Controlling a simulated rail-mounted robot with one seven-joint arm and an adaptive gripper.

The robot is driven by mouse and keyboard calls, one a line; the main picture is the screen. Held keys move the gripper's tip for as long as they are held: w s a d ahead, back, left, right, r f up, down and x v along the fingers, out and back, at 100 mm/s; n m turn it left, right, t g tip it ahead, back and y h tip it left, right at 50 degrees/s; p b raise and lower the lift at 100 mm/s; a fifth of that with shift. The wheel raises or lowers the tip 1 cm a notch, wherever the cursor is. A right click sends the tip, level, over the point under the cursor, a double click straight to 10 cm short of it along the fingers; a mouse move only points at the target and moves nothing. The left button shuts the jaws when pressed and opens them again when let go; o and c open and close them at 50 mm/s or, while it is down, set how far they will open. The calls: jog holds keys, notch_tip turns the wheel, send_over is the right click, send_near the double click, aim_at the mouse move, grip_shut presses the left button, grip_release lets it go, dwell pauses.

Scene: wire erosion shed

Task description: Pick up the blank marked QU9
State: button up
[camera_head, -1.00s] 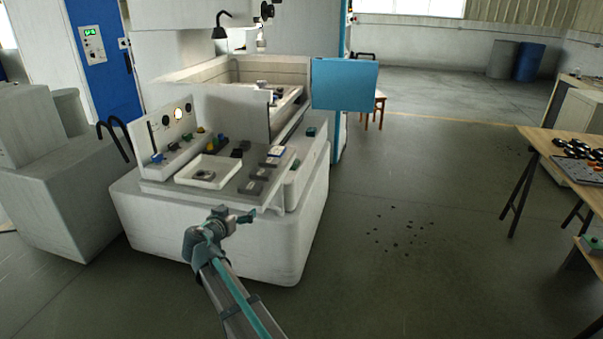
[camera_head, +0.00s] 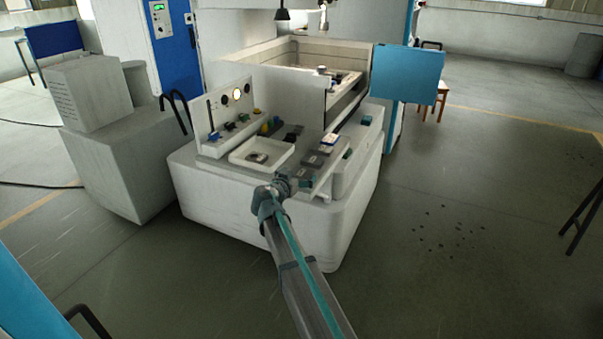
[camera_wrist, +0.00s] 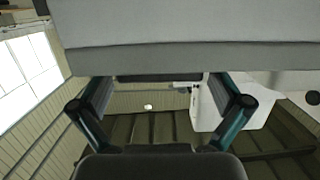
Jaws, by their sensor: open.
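Several small dark blocks lie on the machine's front ledge in the head view. One grey block with a pale label (camera_head: 313,161) is right of the white tray, and another block with a white top (camera_head: 328,140) lies behind it. The markings are too small to read, so I cannot tell which is QU9. My gripper (camera_head: 304,183) is at the ledge's front edge, close to the nearest blocks. In the wrist view my gripper (camera_wrist: 165,92) has its two fingers wide apart with nothing seen between them. A large grey surface fills the top of that view.
The white tray (camera_head: 279,155) holds a small dark part. A blue panel (camera_head: 408,74) juts out at the machine's right. Open floor (camera_head: 440,190) lies to the right.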

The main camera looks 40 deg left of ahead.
jog(key=shift+x, duration=1.2)
jog(key=shift+f, duration=0.1)
jog(key=c, duration=1.6)
jog(key=shift+c, duration=0.4)
jog(key=shift+r, duration=0.2)
